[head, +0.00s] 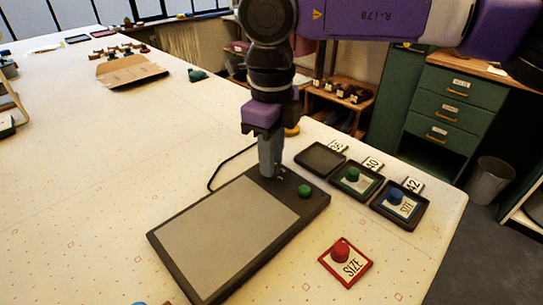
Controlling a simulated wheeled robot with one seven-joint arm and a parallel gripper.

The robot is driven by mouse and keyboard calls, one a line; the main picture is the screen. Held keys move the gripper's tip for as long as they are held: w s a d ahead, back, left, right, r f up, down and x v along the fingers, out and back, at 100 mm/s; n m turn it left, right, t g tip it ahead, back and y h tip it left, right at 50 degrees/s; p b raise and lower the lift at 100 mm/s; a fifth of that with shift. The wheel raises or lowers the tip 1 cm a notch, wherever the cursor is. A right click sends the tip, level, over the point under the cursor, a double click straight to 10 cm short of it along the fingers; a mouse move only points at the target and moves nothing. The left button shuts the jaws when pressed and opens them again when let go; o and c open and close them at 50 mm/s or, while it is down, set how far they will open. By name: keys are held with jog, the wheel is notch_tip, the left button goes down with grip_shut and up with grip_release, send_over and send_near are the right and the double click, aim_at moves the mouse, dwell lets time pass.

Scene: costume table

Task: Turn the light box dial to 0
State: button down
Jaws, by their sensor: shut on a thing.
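The light box (222,240) lies flat on the table, a dark frame around a grey unlit-looking panel. My gripper (269,172) points straight down at the box's far end strip, with its fingers close together and shut on the dial there. The dial itself is hidden by the fingers, so its setting cannot be read. Small pale marks (281,173) show on the strip just right of the fingertips. A green knob (305,190) stands on the same strip, to the right of my gripper and apart from it.
Right of the box are an empty dark tray (320,157), a tray (373,191) with a green-knobbed card and a tray (415,221) with a blue-knobbed card. A red card (344,262) lies nearer. A black cable (213,174) runs left.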

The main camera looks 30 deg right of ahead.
jog(key=n, duration=0.5)
jog(key=shift+n, duration=0.3)
jog(key=n+p, duration=0.1)
jog(key=n, duration=1.1)
jog(key=shift+n, duration=0.3)
jog(key=n+p, duration=0.1)
jog(key=n, duration=0.4)
jog(key=c, duration=1.2)
grip_release()
jog(key=shift+c, duration=0.2)
jog(key=shift+r, duration=0.1)
